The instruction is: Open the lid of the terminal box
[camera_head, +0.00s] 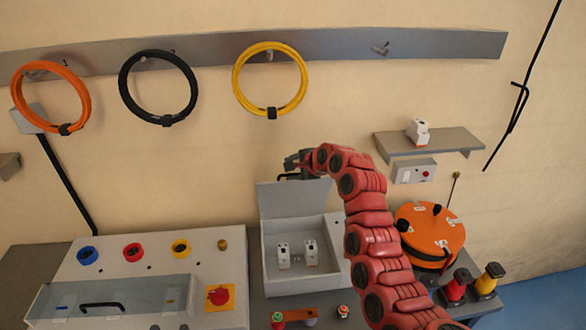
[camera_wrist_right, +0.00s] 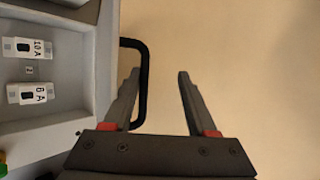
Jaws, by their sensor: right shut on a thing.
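The terminal box (camera_head: 275,285) is a grey open-topped box on the bench. Its lid (camera_head: 290,202) stands raised at the back edge, so the inside shows. My right gripper (camera_head: 292,163) is at the lid's top edge, shut on the black lid handle (camera_head: 287,178). In the right wrist view the handle (camera_wrist_right: 143,65) runs beside the left finger of my right gripper (camera_wrist_right: 158,78); the fingers look well apart there. Two white breakers (camera_head: 283,256) (camera_head: 311,252) stand inside the box, and they also show in the wrist view (camera_wrist_right: 28,48) (camera_wrist_right: 32,92). My left gripper is out of view.
A control panel (camera_head: 215,260) with coloured rings and a red knob (camera_head: 218,295) is left of the box. An orange reel (camera_head: 428,232) and small red and yellow posts (camera_head: 489,280) are at the right. Coloured hoops hang from the wall rail (camera_head: 330,45). A shelf (camera_head: 450,140) holds another breaker.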

